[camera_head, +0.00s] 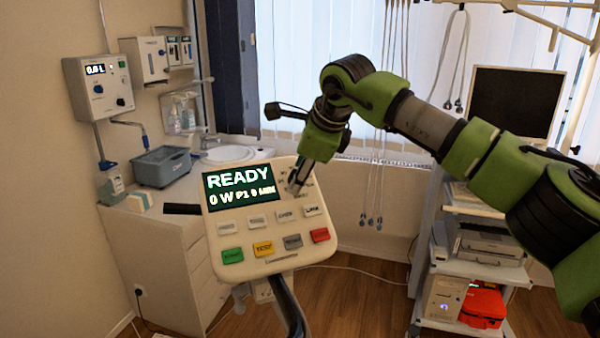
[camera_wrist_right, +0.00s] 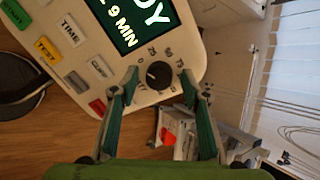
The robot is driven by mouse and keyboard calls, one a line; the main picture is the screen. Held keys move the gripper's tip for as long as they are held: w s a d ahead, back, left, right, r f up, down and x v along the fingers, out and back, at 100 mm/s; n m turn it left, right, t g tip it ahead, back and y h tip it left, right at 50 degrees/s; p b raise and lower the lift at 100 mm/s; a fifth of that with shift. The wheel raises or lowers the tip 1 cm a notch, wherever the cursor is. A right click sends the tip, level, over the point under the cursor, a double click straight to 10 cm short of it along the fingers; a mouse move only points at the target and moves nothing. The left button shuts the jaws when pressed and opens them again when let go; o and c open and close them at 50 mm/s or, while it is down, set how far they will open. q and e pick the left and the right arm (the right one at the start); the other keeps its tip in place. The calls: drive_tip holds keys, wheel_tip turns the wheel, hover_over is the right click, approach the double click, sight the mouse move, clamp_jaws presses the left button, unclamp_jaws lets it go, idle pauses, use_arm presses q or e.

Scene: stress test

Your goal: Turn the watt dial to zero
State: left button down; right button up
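The watt dial (camera_wrist_right: 158,75) is a dark round knob with a light pointer mark, on the console's face with numbers around it. The cream console (camera_head: 262,262) has a screen (camera_head: 240,187) reading "READY", "0 W P1 9 MIN". In the head view my right gripper (camera_head: 297,188) points down at the console's upper right and largely hides the dial. In the right wrist view my right gripper (camera_wrist_right: 160,80) is open, its fingertips apart on either side of the dial. Whether they touch it or the panel, I cannot tell. My left gripper is not in view.
Coloured and grey buttons (camera_head: 263,248) lie below the screen. A sink counter (camera_head: 150,215) with a blue-grey basket (camera_head: 161,167) stands behind at left. A trolley (camera_head: 470,267) with a monitor (camera_head: 515,104) stands at right. Cables hang by the window.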

drive_tip(key=v, duration=1.2)
